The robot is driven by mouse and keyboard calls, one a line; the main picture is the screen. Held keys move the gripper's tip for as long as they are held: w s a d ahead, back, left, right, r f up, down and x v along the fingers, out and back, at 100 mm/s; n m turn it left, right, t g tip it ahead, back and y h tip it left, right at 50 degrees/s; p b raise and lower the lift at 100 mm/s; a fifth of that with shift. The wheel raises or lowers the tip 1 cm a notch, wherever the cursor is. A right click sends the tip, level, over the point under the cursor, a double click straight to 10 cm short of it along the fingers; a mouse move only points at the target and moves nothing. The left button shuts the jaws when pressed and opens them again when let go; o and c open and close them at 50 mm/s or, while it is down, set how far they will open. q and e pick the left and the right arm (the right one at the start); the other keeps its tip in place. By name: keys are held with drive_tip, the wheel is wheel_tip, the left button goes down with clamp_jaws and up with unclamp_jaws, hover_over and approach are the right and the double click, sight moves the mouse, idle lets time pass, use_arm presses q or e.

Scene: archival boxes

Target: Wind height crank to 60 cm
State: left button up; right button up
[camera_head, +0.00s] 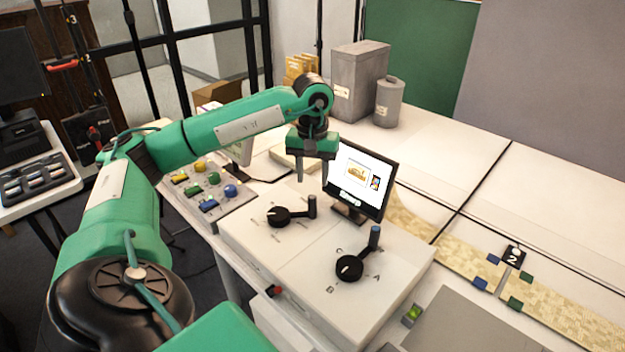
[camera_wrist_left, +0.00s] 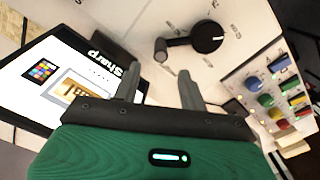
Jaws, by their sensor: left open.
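Two black cranks sit on the white console (camera_head: 390,310). The left crank (camera_head: 278,216) has a black upright handle (camera_head: 312,205) pointing right, with small marks around it too small to read. The right crank (camera_head: 350,268) has a blue-grey handle (camera_head: 375,238) and letters A, B and C around it. I cannot read which is the height crank. My left gripper (camera_head: 313,180) is open and empty above and behind the left crank's handle, apart from it. In the left wrist view, the left crank (camera_wrist_left: 208,37) and its handle (camera_wrist_left: 160,50) lie beyond the open fingertips (camera_wrist_left: 158,82).
A monitor (camera_head: 358,180) stands just right of my left gripper. A panel of coloured knobs (camera_head: 208,190) is on the left. A red switch (camera_head: 274,291) is on the console's front.

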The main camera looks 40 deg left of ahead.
use_arm(q)
wheel_tip(320, 180, up, 6)
drive_tip(key=shift+f, duration=0.15)
use_arm(e)
drive_tip(key=shift+w+a, duration=0.15)
drive_tip(key=shift+w, duration=0.4)
drive_tip(key=shift+s+f, duration=0.1)
